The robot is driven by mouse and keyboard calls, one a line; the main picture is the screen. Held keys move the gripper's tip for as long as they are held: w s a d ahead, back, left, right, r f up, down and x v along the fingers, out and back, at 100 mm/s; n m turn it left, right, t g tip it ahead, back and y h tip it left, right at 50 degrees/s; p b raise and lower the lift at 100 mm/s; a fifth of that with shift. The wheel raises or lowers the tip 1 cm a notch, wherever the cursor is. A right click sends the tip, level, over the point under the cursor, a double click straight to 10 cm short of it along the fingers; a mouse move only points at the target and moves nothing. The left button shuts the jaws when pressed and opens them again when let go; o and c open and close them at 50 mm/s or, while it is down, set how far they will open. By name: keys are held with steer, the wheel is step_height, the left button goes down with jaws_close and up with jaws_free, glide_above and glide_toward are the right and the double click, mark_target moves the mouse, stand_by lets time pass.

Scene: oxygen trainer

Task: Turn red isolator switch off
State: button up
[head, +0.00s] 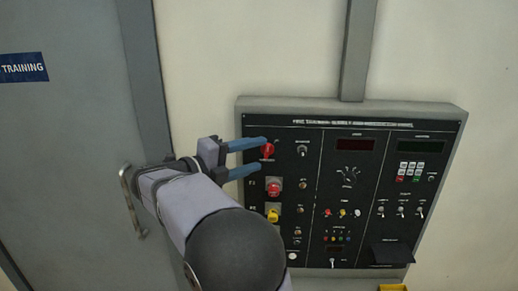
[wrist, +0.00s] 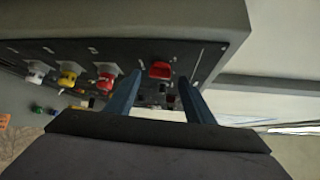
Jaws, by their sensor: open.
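The red isolator switch (head: 267,150) is a red rotary knob at the top left of the black panel, with a small red label below it. In the wrist view the red switch (wrist: 160,70) shows between and beyond the two blue fingers. My gripper (head: 259,157) is open, its fingers pointing right at the panel, one above the other in the head view. In the wrist view my gripper (wrist: 160,82) has a finger on each side of the switch. I cannot tell whether either finger touches it. The exact knob angle is too small to read.
Below the switch are a red button (head: 274,188) and a yellow button (head: 273,213). A small selector (head: 302,149) sits to its right. The black panel (head: 335,193) carries displays, a keypad and toggles. A grey door (head: 75,130) with a handle stands at left.

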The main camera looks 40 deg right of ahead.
mark_target(267, 151)
steer(key=shift+d+f+p, duration=0.2)
steer(key=shift+d+p, duration=0.15)
steer(key=shift+d, duration=0.8)
steer(key=shift+c, duration=0.5)
steer(key=c, duration=0.9)
steer(key=shift+c, duration=0.2)
